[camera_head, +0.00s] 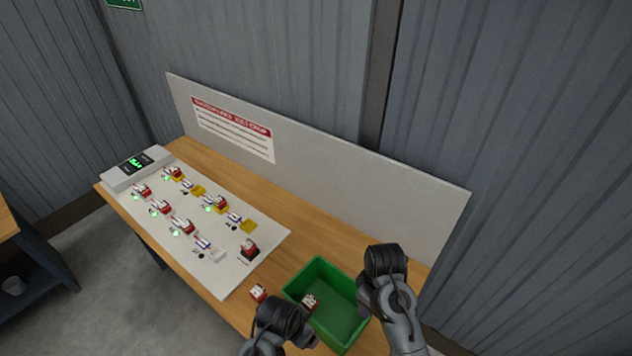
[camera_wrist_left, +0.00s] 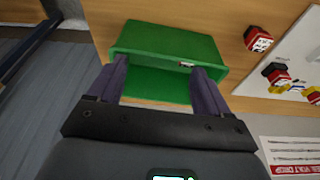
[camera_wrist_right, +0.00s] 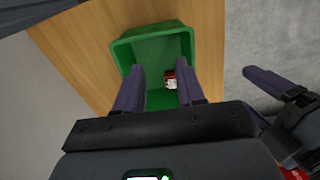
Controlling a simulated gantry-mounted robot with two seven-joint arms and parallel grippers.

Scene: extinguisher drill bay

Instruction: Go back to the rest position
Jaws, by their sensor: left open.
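Both of my grippers are near the green bin (camera_head: 338,325) on the bench. In the left wrist view the fingers of my left gripper (camera_wrist_left: 158,72) are wide apart and empty in front of the bin (camera_wrist_left: 165,40). In the right wrist view the fingers of my right gripper (camera_wrist_right: 160,72) are apart, pointing at the bin (camera_wrist_right: 122,45). A small red and white block (camera_wrist_right: 171,80) shows between them, inside the bin, and does not look held. In the head view dark arm parts hide both sets of fingertips.
A loose red and white block (camera_head: 258,293) lies on the bench beside the bin. A pale board (camera_head: 235,272) carries several red, yellow and white pieces and a display box (camera_head: 138,166). A grey panel (camera_head: 330,185) stands along the bench's back edge.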

